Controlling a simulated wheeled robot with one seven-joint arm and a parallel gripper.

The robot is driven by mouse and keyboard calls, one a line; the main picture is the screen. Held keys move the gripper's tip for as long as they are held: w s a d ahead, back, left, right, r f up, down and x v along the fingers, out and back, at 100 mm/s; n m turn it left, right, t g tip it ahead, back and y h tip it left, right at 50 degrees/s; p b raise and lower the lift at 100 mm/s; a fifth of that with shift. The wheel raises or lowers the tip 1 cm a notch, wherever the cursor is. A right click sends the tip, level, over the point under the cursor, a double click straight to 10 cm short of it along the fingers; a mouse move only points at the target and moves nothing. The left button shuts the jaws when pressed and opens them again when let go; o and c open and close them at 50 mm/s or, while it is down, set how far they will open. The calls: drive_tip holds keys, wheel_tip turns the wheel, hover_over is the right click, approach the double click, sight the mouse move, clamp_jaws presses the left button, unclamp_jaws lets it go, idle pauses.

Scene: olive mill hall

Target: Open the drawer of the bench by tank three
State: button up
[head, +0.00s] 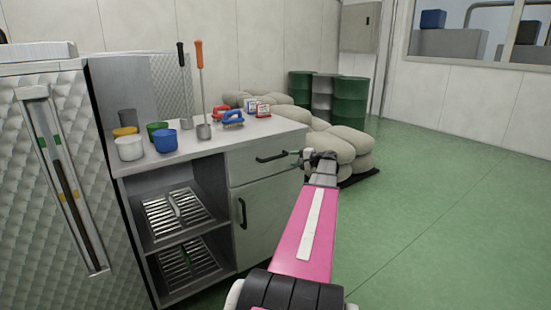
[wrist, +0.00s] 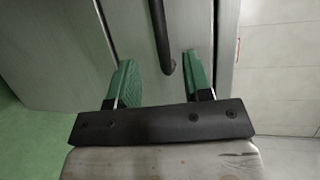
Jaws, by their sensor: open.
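The bench (head: 135,166) stands beside a quilted metal tank. Its drawer (head: 240,166) is shut, flush with the front, at the upper right. The drawer has a dark bar handle (head: 271,158). My gripper (head: 301,156) is at the right end of this handle, its fingers partly hidden by my wrist. In the wrist view my gripper (wrist: 159,65) is open, with green fingers. The dark handle (wrist: 160,35) runs in from the top and ends between the fingers, with a gap on each side. I cannot tell how deep between them it lies. The drawer front (wrist: 130,30) lies behind.
Sacks (head: 347,150) and green drums (head: 350,100) stand behind. The green floor at right is clear.

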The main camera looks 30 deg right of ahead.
sight(276, 157)
drive_tip(key=x, duration=1)
drive_tip(key=shift+w+a, duration=0.15)
drive_tip(key=shift+a, duration=0.05)
drive_tip(key=shift+c, duration=0.4)
clamp_jaws()
